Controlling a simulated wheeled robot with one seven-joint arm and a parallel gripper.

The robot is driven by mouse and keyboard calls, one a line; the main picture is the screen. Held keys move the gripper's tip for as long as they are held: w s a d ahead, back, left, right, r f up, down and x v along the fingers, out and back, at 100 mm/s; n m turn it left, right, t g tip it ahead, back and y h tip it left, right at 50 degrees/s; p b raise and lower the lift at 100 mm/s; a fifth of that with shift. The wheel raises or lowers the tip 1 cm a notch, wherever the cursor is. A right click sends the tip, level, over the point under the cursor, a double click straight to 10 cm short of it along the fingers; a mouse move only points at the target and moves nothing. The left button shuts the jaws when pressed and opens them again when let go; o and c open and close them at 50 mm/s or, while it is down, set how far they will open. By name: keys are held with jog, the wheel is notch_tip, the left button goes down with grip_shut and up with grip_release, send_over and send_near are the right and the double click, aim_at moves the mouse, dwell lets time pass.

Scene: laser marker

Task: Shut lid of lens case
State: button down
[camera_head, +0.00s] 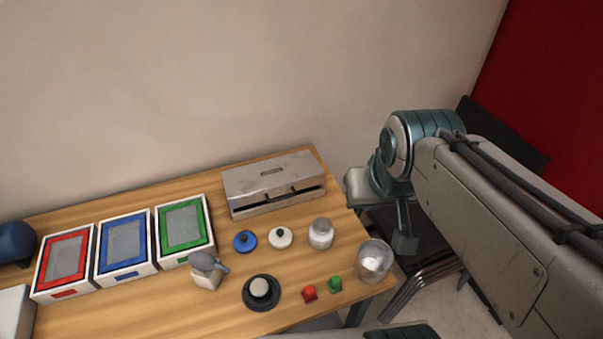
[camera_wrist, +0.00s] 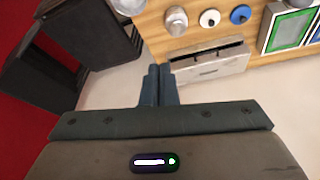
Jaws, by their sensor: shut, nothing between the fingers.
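The lens case, a long pale metal box (camera_head: 272,183), stands at the back right of the wooden table. Its lid is down at the back and slightly raised along the front, where a dark gap shows. The same box (camera_wrist: 210,66) and gap appear upside down in the wrist view. My gripper (camera_wrist: 159,72) is shut and empty, its fingers together. In the wrist view the fingertips lie just beside the box's end, apparently apart from it. In the head view my arm reaches in from the right, beyond the table's right edge; the fingertips are hard to make out there.
In front of the case stand a blue lid (camera_head: 245,240), a white lid (camera_head: 281,238) and a grey jar (camera_head: 321,234). A glass (camera_head: 374,261) is at the right edge. Red, blue and green framed boxes (camera_head: 182,230) are left. Dark chairs (camera_wrist: 75,45) stand beside the table.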

jog(key=w+a+f+n+b, duration=0.1)
jog(key=w+a+f+b, duration=0.15)
jog(key=w, duration=0.35)
jog(key=w+a+f+n+b, duration=0.1)
jog(key=w+a+f+b, duration=0.1)
jog(key=w+a+b, duration=0.3)
jog(key=n+y, duration=0.1)
send_over(282, 198)
jog(key=f, duration=1.8)
jog(key=shift+w+b, duration=0.25)
jog(key=shift+b, duration=0.05)
jog(key=shift+s+f, duration=0.2)
jog(key=shift+f, duration=0.4)
